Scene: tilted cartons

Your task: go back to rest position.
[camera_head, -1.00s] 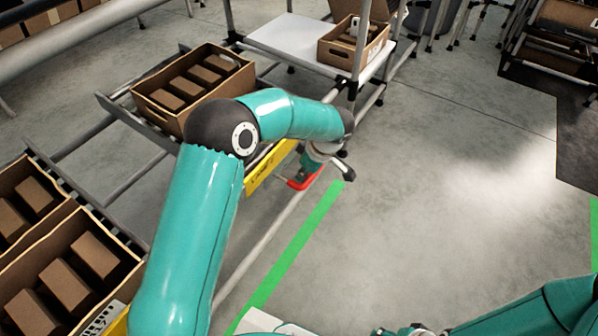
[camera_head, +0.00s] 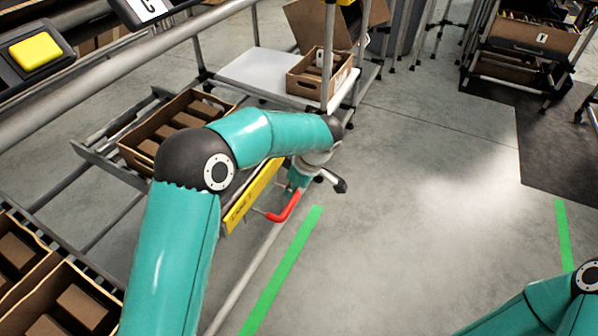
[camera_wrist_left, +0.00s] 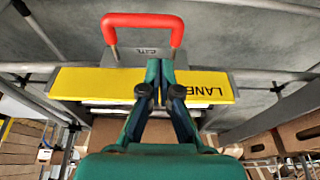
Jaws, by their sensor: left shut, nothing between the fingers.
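My left arm comes in from the left in the head view. Its gripper (camera_head: 300,174) hangs below the wrist beside the yellow lane sign and the red handle. In the left wrist view the fingers (camera_wrist_left: 160,70) are shut together and empty. They point at the yellow sign (camera_wrist_left: 95,82) and the red handle (camera_wrist_left: 143,20); I cannot tell whether they touch it. The handle (camera_head: 285,208) also shows in the head view, with the sign (camera_head: 247,200) behind it. My right arm shows at the lower right; its gripper is outside the frame.
A sloped rack carries a carton of brown boxes (camera_head: 140,155). More cartons (camera_head: 60,290) stand at lower left. A small carton (camera_head: 310,85) sits on a white shelf (camera_head: 255,75). A yellow button (camera_head: 35,53) is at upper left. The floor right of the green line (camera_head: 285,270) is clear.

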